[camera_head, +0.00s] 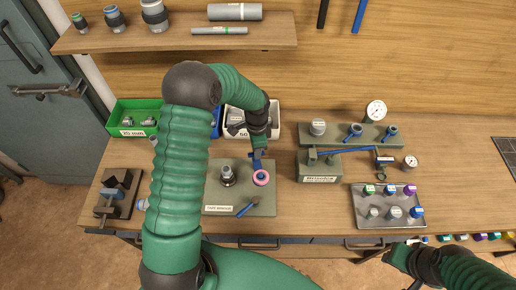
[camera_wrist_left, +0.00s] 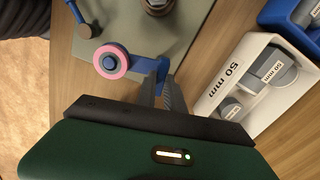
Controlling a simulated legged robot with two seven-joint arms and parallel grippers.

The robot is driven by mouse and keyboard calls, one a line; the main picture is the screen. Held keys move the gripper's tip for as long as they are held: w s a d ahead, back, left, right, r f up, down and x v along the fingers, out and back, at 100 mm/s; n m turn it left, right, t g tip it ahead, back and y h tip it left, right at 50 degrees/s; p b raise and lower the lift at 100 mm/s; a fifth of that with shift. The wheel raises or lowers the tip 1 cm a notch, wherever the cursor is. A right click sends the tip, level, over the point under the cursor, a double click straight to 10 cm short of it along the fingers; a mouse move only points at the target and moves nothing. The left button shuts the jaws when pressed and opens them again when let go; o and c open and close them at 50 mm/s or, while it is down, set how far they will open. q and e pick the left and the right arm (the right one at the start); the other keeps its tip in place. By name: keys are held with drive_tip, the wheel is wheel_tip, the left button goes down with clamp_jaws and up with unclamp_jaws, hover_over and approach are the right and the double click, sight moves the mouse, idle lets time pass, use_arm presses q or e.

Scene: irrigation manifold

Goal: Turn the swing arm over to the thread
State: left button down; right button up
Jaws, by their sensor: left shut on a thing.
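The swing arm (camera_head: 257,164) is a blue bar with a pink-rimmed roll (camera_head: 261,178) on it, over the right part of a grey-green plate (camera_head: 265,207). In the left wrist view the blue bar (camera_wrist_left: 148,68) meets the fingers, and the pink roll (camera_wrist_left: 110,62) sits to its left. My left gripper (camera_head: 257,154) is shut on the blue bar; its fingers also show in the wrist view (camera_wrist_left: 163,92). A metal fitting (camera_head: 228,175), probably the thread, stands upright on the plate, left of and apart from the roll. My right gripper (camera_head: 397,272) is at the bottom right, its jaws unclear.
A blue-handled piece (camera_head: 246,210) is at the plate's front. A white bin (camera_head: 273,105) stands behind. A grey stand (camera_head: 319,170) with a long blue handle and a tray of fittings (camera_head: 375,219) are to the right. A dark vise-like block (camera_head: 113,197) is at the left.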

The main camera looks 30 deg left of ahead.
use_arm(q)
drive_tip(key=shift+a+r+m+p, duration=0.15)
drive_tip(key=shift+m+p, duration=0.5)
drive_tip(key=shift+m, duration=0.8)
drive_tip(key=shift+a+r+m+p, duration=0.15)
drive_tip(key=shift+m+p, duration=0.5)
drive_tip(key=shift+m, duration=0.8)
drive_tip(key=shift+w+m+p, duration=0.1)
drive_tip(key=shift+m+p, duration=0.65)
drive_tip(key=shift+m, duration=0.95)
drive_tip(key=shift+d+m, duration=0.1)
drive_tip(key=shift+m, duration=0.4)
drive_tip(key=c, duration=1.6)
unclamp_jaws()
drive_tip(key=shift+o, duration=0.8)
drive_tip(key=shift+f, duration=0.2)
wheel_tip(320, 180, up, 17)
drive_tip(key=b, duration=0.2)
drive_tip(key=shift+f, duration=0.15)
